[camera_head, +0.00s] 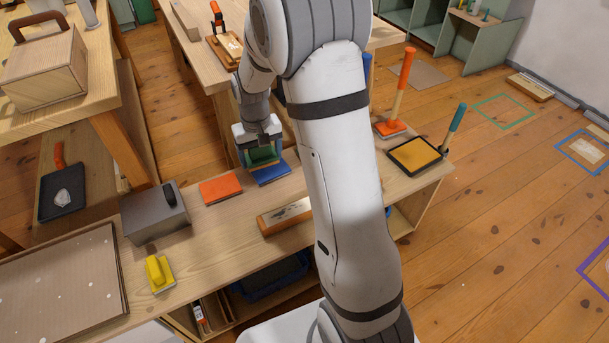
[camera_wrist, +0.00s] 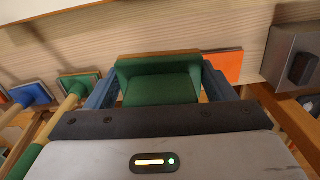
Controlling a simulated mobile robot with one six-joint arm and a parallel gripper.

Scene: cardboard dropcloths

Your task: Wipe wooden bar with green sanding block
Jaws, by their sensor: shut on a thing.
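In the wrist view the green block (camera_wrist: 160,85) sits between the two bluish fingers. A wooden bar (camera_head: 270,224) with a dark and whitish smudged patch on top lies near the bench's front edge, nearer the head camera than the gripper. My arm hides its right end. The block is apart from this bar. Whether the block touches the bench or blue pad cannot be told.
An orange flat pad (camera_head: 220,188), a grey metal box (camera_head: 154,212) and a yellow-handled block (camera_head: 160,272) stand to the left. Bare bench lies between the bar and orange pad.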

